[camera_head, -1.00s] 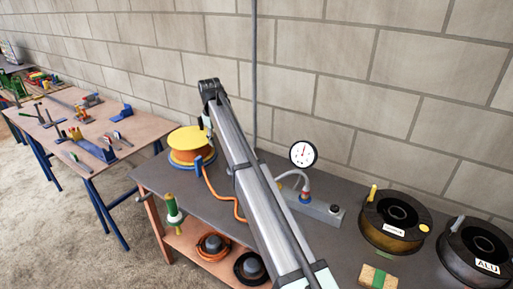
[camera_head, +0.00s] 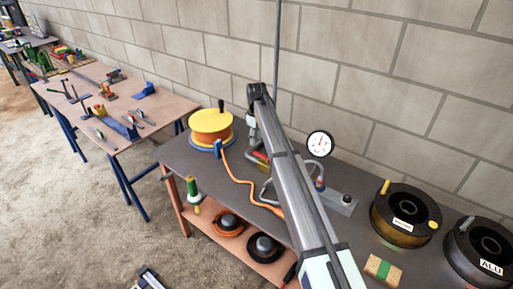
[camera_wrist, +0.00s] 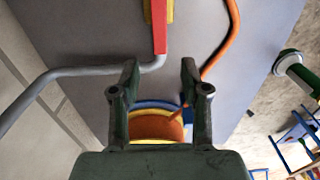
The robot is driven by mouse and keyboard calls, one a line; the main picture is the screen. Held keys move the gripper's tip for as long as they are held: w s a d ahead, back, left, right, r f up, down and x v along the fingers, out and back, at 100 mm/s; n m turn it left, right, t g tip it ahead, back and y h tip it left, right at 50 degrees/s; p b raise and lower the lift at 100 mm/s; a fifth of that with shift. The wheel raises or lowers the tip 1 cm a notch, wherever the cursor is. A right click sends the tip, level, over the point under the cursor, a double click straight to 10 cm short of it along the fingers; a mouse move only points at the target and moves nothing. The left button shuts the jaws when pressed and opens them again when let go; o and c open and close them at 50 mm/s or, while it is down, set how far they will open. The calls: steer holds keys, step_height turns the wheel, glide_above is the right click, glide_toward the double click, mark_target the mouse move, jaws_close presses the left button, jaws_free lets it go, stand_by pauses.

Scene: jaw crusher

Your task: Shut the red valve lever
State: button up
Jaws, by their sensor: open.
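The red valve lever (camera_wrist: 159,28) shows at the top of the wrist view, a flat red bar beside a yellow part (camera_wrist: 170,10). Its near end meets a bent grey pipe (camera_wrist: 75,72). My gripper (camera_wrist: 159,72) is open and empty, and the lever's near end lies just beyond the gap between its fingers, apart from them. In the head view a bit of red and yellow (camera_head: 262,158) shows at the left edge of my arm, which hides most of the valve. My gripper (camera_head: 251,127) is small there, above the bench.
A yellow-topped orange spool (camera_head: 211,122) stands left of my arm, with an orange hose (camera_head: 236,180) running from it. A pressure gauge (camera_head: 319,144) and dark spools (camera_head: 402,215) stand to the right. The block wall (camera_head: 350,75) is close behind.

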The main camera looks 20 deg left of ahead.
mark_target(256, 152)
step_height(256, 152, down, 7)
steer(key=shift+r+p, duration=0.2)
steer(key=shift+p, duration=0.55)
jaws_close()
